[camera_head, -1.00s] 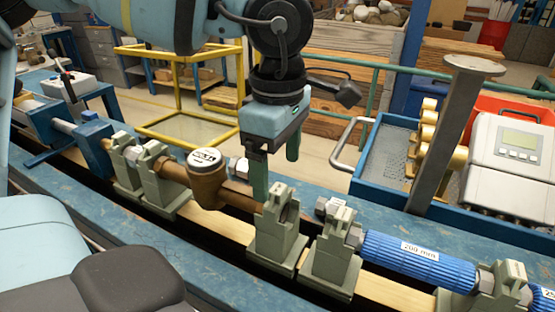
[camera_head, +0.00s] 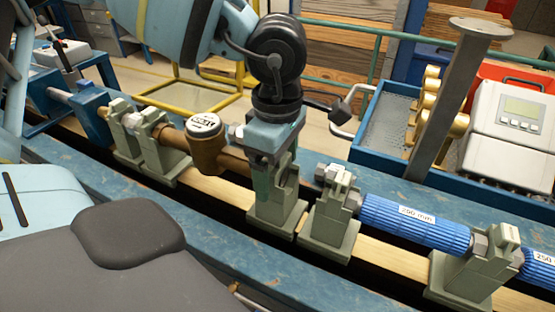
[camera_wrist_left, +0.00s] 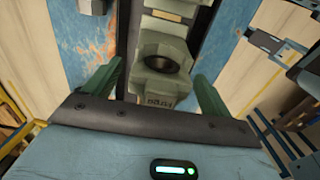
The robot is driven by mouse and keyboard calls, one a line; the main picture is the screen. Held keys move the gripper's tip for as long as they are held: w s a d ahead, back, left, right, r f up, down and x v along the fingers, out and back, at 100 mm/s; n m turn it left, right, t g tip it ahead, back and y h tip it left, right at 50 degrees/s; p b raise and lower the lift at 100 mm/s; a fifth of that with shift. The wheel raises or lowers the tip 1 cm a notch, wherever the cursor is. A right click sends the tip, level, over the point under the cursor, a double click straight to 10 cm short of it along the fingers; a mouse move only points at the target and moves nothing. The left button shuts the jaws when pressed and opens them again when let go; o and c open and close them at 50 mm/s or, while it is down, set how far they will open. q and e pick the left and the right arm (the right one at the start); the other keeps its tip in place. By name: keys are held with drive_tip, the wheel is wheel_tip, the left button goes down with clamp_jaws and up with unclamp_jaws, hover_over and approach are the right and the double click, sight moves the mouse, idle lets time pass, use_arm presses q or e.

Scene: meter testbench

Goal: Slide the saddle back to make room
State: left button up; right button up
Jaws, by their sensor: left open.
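The grey-green saddle (camera_head: 277,215) stands upright on the bench rail at the right end of the brass meter (camera_head: 207,152). My left gripper (camera_head: 272,180) points down over the saddle's upper part and partly hides it. In the left wrist view, the open fingers (camera_wrist_left: 157,92) are on either side of the saddle (camera_wrist_left: 163,60), with a visible gap at each side. The saddle's dark round opening shows between them. I cannot tell whether a finger touches it in the head view. My right gripper is not in view.
Another saddle (camera_head: 333,215) stands close to the right, by a blue cylinder (camera_head: 412,222) with a white label. Paired saddles (camera_head: 160,155) hold the meter's left side. A blue tray (camera_head: 378,135), a grey post (camera_head: 445,110) and a white device (camera_head: 515,125) stand behind.

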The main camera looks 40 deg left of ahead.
use_arm(q)
drive_tip(key=c, duration=1.7)
drive_tip(key=shift+s+a, duration=0.15)
drive_tip(key=shift+a, duration=0.55)
drive_tip(key=o, duration=1.7)
drive_tip(key=shift+r, duration=3.95)
